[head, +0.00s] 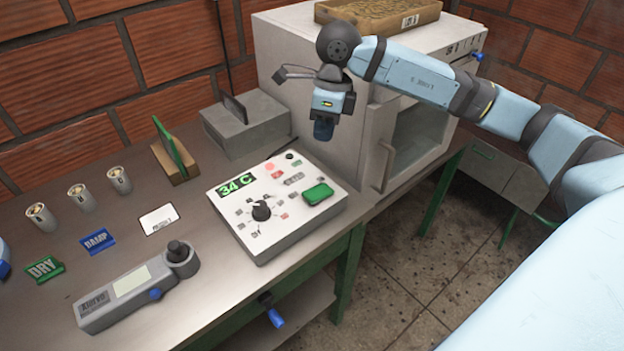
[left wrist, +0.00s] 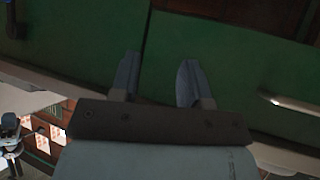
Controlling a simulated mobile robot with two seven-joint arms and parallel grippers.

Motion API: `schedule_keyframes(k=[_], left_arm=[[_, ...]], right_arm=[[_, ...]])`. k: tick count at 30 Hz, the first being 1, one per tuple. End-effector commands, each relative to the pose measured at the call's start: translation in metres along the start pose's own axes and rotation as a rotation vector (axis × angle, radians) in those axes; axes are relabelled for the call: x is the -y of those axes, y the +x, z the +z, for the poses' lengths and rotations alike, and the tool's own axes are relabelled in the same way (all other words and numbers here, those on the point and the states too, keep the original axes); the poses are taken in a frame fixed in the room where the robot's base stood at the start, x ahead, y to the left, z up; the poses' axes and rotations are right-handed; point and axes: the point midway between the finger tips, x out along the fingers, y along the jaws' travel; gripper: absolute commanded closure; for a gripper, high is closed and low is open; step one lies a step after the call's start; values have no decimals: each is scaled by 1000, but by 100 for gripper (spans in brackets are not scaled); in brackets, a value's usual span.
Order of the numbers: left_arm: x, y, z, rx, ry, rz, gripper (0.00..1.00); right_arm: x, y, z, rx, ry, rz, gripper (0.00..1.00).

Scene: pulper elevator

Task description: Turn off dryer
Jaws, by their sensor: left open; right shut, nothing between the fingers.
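The dryer's white control box (head: 250,227) sits on the metal table. Its green display (head: 237,186) reads 34 C. My left gripper (left wrist: 159,75) is open and empty in the left wrist view, facing a dark green surface.
On the table are a grey handheld meter (head: 130,289), green DRY (head: 44,269) and blue DAMP (head: 98,241) signs, a white card (head: 160,219), several cups (head: 81,197), a wooden holder (head: 174,165) and a grey box (head: 246,123). A tray (head: 378,14) sits on the cabinet.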

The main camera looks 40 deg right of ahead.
Motion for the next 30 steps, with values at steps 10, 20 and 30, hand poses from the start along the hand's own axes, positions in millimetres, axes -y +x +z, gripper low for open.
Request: schedule_keyframes(k=[10, 20, 30], left_arm=[[-2, 0, -1, -2, -7, 0, 57], [-5, 0, -2, -4, -16, -1, 57], [-2, 0, 0, 0, -7, -1, 57]], right_arm=[[-5, 0, 4, 2, 578, 2, 100], [-6, 0, 5, 2, 702, 2, 100], [-6, 8, 4, -1, 700, 3, 100]])
